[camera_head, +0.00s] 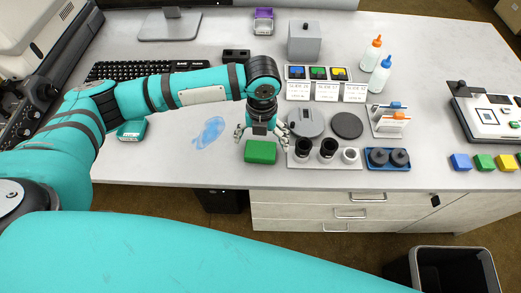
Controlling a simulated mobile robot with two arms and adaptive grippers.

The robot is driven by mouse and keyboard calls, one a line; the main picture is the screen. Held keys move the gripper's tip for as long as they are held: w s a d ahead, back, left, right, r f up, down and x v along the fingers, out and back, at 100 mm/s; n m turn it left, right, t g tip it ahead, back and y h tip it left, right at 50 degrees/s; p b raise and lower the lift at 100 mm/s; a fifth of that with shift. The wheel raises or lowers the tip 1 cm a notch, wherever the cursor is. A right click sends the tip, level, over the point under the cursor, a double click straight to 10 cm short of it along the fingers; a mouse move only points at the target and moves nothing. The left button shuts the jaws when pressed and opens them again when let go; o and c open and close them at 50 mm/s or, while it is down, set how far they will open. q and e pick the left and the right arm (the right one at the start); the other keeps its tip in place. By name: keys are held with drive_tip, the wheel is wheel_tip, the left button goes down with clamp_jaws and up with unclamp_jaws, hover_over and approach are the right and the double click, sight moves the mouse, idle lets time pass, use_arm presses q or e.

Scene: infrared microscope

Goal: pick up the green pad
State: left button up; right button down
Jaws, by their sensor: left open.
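The green pad (260,152) is a flat green block lying on the grey table near its front edge. My left gripper (261,135) points down just behind the pad in the picture. Its fingers are spread wide, one toward each end of the pad, and nothing is held between them. I cannot tell whether the fingers touch the pad. My right gripper is not in view.
A tray with several black and white cylinders (327,151) stands just right of the pad. Beside it is a blue tray (388,167). Small blue, green and yellow blocks (484,163) lie far right. A blue smear (208,132) marks the clear table to the left.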

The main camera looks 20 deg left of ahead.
sight(260, 149)
use_arm(q)
drive_tip(key=shift+a+f+p, duration=0.15)
drive_tip(key=shift+f+p, duration=0.15)
drive_tip(key=shift+f, duration=2.4)
drive_tip(key=c, duration=0.7)
